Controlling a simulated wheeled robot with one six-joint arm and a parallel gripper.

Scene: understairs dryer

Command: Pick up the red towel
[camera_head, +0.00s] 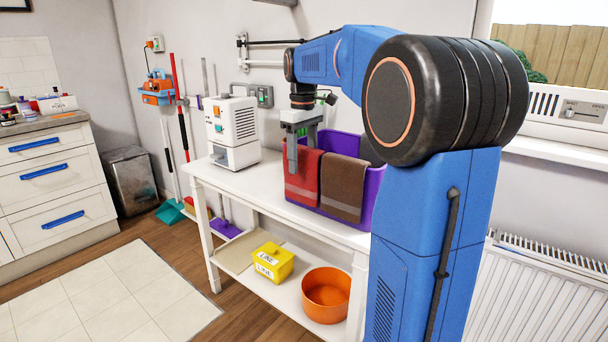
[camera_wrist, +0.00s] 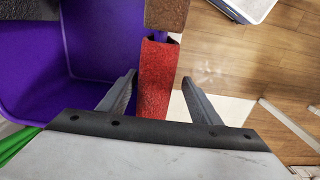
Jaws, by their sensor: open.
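The red towel (camera_head: 303,177) hangs over the front rim of a purple bin (camera_head: 352,147), beside a brown towel (camera_head: 344,188). The bin stands on the white table. My gripper (camera_head: 290,160) is above the bin's rim at the red towel and points down. In the wrist view the red towel (camera_wrist: 158,85) lies between the two spread fingers of my gripper (camera_wrist: 160,88), with a gap on each side. The jaws are open and hold nothing. The near end of the red towel is hidden behind the gripper body in the wrist view.
A white appliance (camera_head: 232,132) stands left of the bin on the white table (camera_head: 262,187). The lower shelf holds a yellow box (camera_head: 273,262) and an orange bowl (camera_head: 327,294). Brooms lean on the wall at left. A radiator (camera_head: 535,290) is at right. Floor in front is clear.

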